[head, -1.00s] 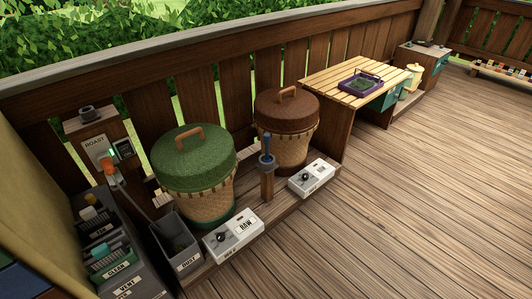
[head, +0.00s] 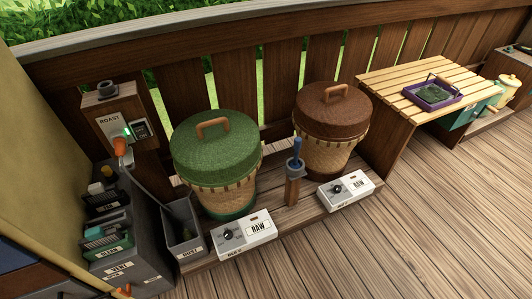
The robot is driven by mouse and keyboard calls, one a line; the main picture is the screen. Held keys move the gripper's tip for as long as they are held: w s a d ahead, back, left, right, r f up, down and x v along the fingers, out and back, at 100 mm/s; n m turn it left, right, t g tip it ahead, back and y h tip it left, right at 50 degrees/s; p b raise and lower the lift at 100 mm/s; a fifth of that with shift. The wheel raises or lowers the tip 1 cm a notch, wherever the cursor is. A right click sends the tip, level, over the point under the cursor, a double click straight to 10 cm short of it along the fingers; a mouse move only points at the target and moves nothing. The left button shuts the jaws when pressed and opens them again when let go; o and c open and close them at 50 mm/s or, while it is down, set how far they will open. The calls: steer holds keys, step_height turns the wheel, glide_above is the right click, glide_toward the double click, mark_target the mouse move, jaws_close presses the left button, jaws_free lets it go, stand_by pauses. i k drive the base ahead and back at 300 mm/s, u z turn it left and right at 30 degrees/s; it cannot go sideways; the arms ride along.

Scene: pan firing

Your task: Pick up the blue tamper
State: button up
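The blue tamper (head: 297,150) stands upright in a holder on top of a short wooden post (head: 292,188). The post is between the green-lidded basket (head: 215,160) and the brown-lidded basket (head: 331,125), slightly in front of them. My gripper is not in view.
A grey dust bin (head: 183,243) stands at left beside a rack. A slatted table (head: 400,82) with a purple tray (head: 420,103) is at right. The plank floor (head: 420,230) in front is clear.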

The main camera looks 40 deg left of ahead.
mark_target(298, 142)
steer(key=u, duration=0.75)
steer(key=i, duration=1.25)
steer(key=u, duration=0.7)
